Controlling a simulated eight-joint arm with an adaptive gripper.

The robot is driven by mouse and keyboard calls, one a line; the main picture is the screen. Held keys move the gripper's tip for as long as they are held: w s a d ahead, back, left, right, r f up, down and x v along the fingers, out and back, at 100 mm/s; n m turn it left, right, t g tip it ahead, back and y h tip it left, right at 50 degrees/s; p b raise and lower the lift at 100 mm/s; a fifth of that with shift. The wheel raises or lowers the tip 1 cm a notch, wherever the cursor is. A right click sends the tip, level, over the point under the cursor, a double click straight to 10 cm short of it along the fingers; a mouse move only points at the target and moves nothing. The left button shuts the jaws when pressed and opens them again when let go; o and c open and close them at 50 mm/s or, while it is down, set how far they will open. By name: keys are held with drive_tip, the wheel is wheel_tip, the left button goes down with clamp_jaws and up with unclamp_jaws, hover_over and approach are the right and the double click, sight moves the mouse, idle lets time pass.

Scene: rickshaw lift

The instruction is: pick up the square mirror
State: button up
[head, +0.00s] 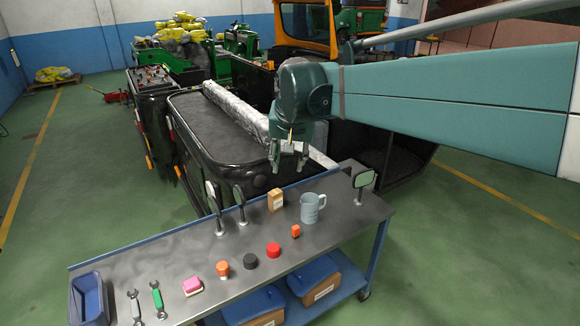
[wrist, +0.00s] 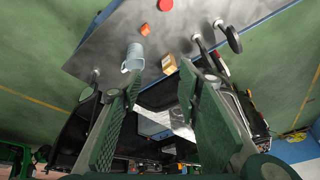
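The square mirror (head: 363,179), a small squarish mirror on a short stem, stands upright at the right end of the grey workbench top in the head view. In the wrist view, it appears at the left (wrist: 87,94), beyond the left finger. My gripper (head: 288,160) is above and behind the bench's far edge, to the left of the mirror and apart from it. In the wrist view, the two fingers of my gripper (wrist: 160,82) are spread wide with nothing between them.
Two rounder stemmed mirrors (head: 211,192) (head: 239,195) stand left of a small cardboard box (head: 275,200). A grey-blue mug (head: 312,208) stands between box and square mirror. Buttons, wrenches and a blue bin (head: 88,300) occupy the bench (head: 150,262). Black rickshaw bodywork (head: 215,130) lies behind.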

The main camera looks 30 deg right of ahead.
drive_tip(key=w+d+m+g+p, duration=0.1)
drive_tip(key=w+d, duration=0.2)
drive_tip(key=d, duration=0.2)
drive_tip(key=w+d+m+p, duration=0.1)
drive_tip(key=w+d+m, duration=0.15)
drive_tip(key=d, duration=0.35)
drive_tip(key=m+g+p, duration=0.3)
drive_tip(key=m+p, duration=0.3)
drive_tip(key=m, duration=0.2)
hover_over(363, 175)
drive_tip(key=w+d, duration=0.1)
drive_tip(key=d, duration=0.1)
wheel_tip(363, 175, down, 12)
drive_tip(key=f, duration=1.3)
drive_tip(key=shift+a, duration=0.3)
drive_tip(key=shift+f, duration=0.4)
drive_tip(key=shift+d+f, duration=0.15)
drive_tip(key=shift+f, duration=1.15)
